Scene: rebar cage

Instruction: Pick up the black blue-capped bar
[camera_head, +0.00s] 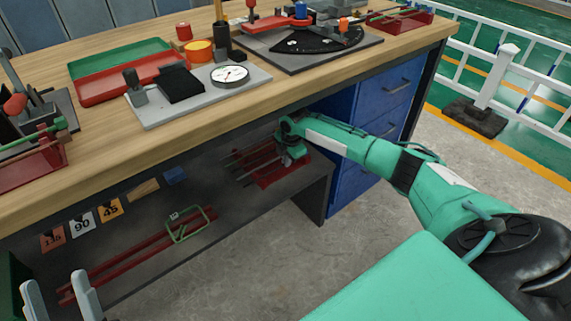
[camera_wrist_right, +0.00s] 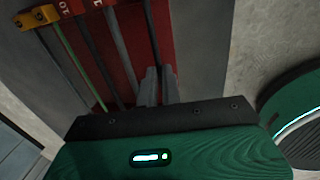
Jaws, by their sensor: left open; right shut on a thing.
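My right gripper (camera_head: 292,155) reaches under the bench at a red rack (camera_head: 268,180) of bars on the lower shelf. In the right wrist view its two grey fingers (camera_wrist_right: 160,74) are close together on a thin dark bar (camera_wrist_right: 152,36) lying over the red rack (camera_wrist_right: 133,55). No blue cap can be made out on this bar, so I cannot confirm it is the black blue-capped one. A green bar (camera_wrist_right: 80,60) and other dark and grey bars lie left of it. My left gripper (camera_head: 57,290) is open and empty at the bottom left, away from the rack.
The wooden bench top (camera_head: 230,118) overhangs the shelf. Blue drawers (camera_head: 375,110) stand right of the rack. Red bars (camera_head: 135,255) with a green bent frame (camera_head: 188,225) lie left on the shelf. An orange block (camera_wrist_right: 38,15) sits at the rack's upper left.

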